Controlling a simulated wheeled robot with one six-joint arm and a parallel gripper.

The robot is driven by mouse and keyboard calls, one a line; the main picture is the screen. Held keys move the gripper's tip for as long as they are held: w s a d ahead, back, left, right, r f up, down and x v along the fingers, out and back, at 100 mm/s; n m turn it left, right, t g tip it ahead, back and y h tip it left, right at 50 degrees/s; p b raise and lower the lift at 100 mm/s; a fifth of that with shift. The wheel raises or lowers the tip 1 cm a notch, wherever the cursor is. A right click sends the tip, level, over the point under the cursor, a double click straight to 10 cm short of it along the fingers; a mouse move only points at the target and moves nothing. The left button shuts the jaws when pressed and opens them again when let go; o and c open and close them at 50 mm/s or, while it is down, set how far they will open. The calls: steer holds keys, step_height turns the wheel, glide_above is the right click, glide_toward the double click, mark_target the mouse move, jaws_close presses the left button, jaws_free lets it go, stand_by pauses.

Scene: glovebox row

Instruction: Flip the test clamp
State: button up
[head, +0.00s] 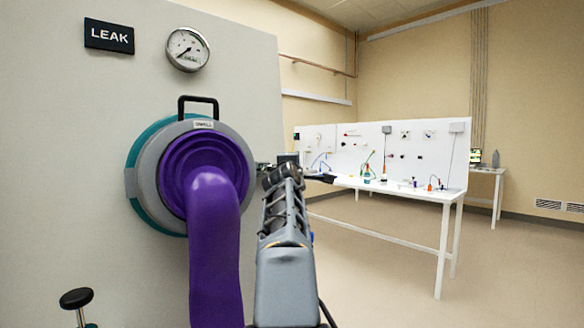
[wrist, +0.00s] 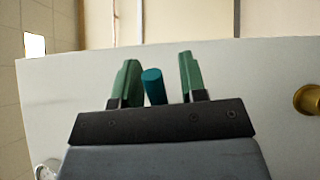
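My gripper (wrist: 157,75) is open in the wrist view, with its two green fingers apart. A teal rod (wrist: 153,86), which may be the test clamp's handle, stands between them, nearer the left finger, with gaps on both sides. I cannot tell how deep it sits between the fingers. In the head view my arm rises at the centre, and the gripper's fingers cannot be made out there. The clamp cannot be made out in the head view either.
The grey panel (head: 60,150) carries a LEAK sign (head: 109,36), a gauge (head: 187,49) and a glove port (head: 150,160) with a purple glove (head: 213,240). A black knob (head: 76,298) is lower left. A brass fitting (wrist: 308,100) shows at right. A white bench (head: 400,190) stands beyond open floor.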

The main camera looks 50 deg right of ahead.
steer(key=b+v, duration=0.3)
steer(key=v, duration=1.1)
steer(key=shift+d, duration=0.15)
